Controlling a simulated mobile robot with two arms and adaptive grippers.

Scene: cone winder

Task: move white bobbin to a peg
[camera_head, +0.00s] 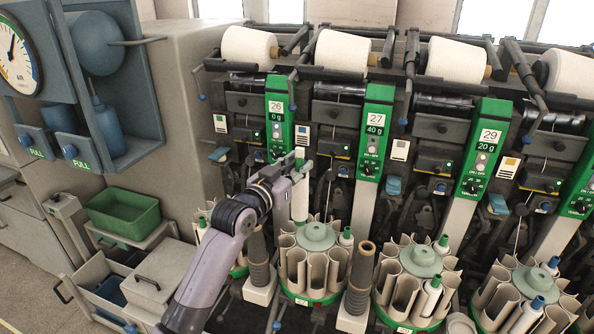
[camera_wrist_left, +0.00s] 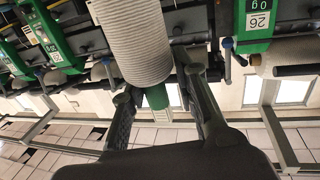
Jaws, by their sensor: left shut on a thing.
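My left gripper (camera_head: 297,166) is in front of the winding unit marked 26. It is shut on the green tip of a white bobbin (camera_head: 300,202), which hangs about upright above the round magazine (camera_head: 316,237) of that unit. In the left wrist view the bobbin (camera_wrist_left: 135,42) runs away from my left gripper (camera_wrist_left: 158,82), its green end between the two fingers. The bobbin's lower end is close to the magazine; I cannot tell whether it touches. I cannot make out a peg for certain. My right gripper is not in view.
Other magazines (camera_head: 414,262) (camera_head: 527,282) with open tubes and several bobbins stand to the right. Dark ribbed posts (camera_head: 259,262) (camera_head: 360,275) rise between the units. White cones (camera_head: 248,48) lie along the top. A green bin (camera_head: 122,212) stands at the left.

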